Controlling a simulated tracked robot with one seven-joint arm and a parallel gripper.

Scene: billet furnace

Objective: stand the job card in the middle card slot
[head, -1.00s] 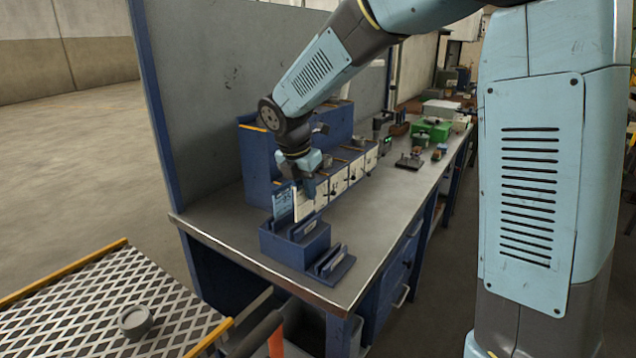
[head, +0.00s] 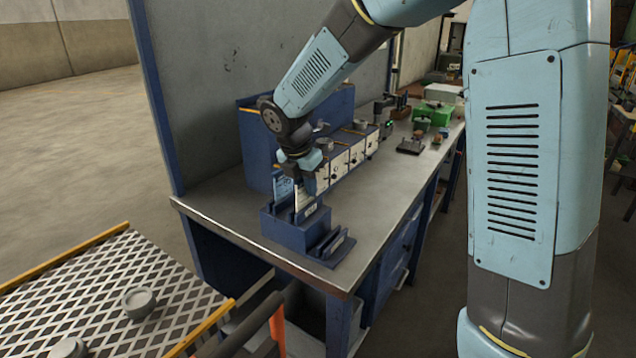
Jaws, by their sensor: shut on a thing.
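My gripper (head: 307,182) points down and is shut on the white job card (head: 304,197). The card stands roughly upright at the middle step of the blue stepped card rack (head: 287,235). Its lower edge is hidden behind the labelled lip of the middle slot (head: 311,212), so I cannot tell how deep it sits. A blue-and-white card (head: 283,187) stands in the rear slot, just left of my gripper. The low front slot (head: 333,243) looks empty.
The rack stands near the front end of the grey bench (head: 378,205). A row of drawers (head: 340,163) lies behind my gripper, with a blue panel beside it. Small fixtures and a green box (head: 435,113) stand farther back. A mesh-topped platform (head: 95,300) is at lower left.

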